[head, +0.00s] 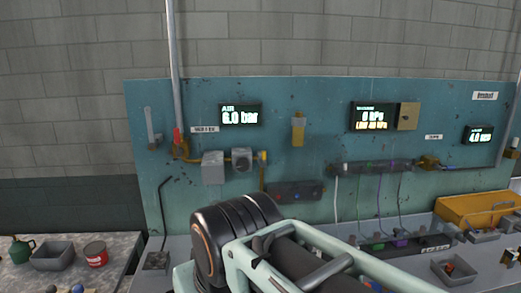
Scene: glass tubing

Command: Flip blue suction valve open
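I cannot single out a blue suction valve for certain. A dark valve strip (378,168) with several small coloured tops is mounted on the right half of the teal panel (190,100). Thin white, green and purple hoses hang from it. A lower dark strip (284,192) has small coloured knobs too small to read. A display (372,116) above the valve strip shows a kPa reading with an orange line below. My arm crosses the bottom middle; my gripper's fingers are not visible.
A yellow toolbox (470,211) stands at right. A grey bin (53,257) and red can (95,254) stand on the left bench. My arm hides the bench's middle.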

